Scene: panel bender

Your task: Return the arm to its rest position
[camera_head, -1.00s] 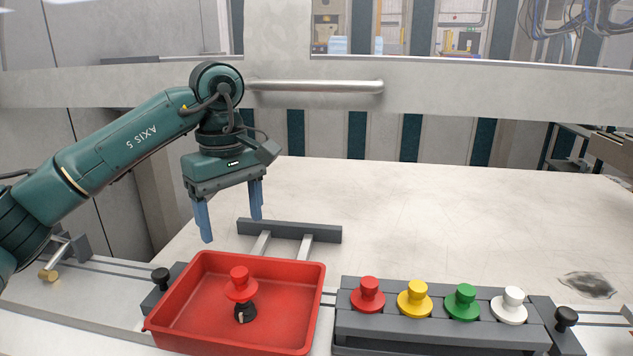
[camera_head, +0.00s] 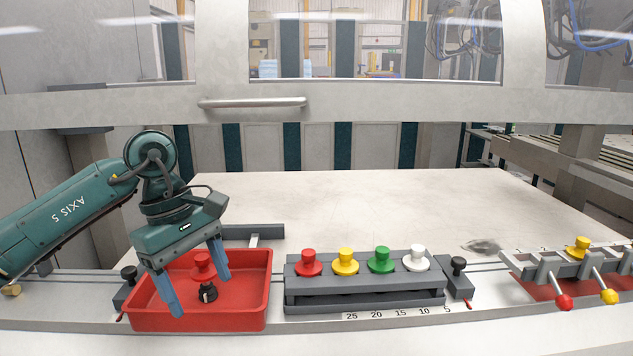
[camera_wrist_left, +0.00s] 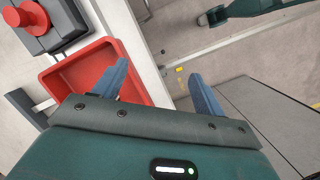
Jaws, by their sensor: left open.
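My left gripper (camera_head: 198,292) is open and empty. In the head view its blue fingers show in front of the red tray (camera_head: 258,312), on the near side of a red knob (camera_head: 203,266) that lies in the tray with a black piece below it. In the left wrist view the gripper (camera_wrist_left: 158,74) has its fingers wide apart. One finger covers part of the red tray (camera_wrist_left: 62,72); the other is over the bench edge and floor side. My right gripper is not in view.
Right of the tray, a grey block (camera_head: 365,296) carries red (camera_head: 308,262), yellow (camera_head: 346,261), green (camera_head: 381,259) and white (camera_head: 416,257) knobs. Red and yellow ball levers (camera_head: 565,302) stand at the far right. A horizontal beam with a handle (camera_head: 252,103) crosses behind. The pale table behind is mostly clear.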

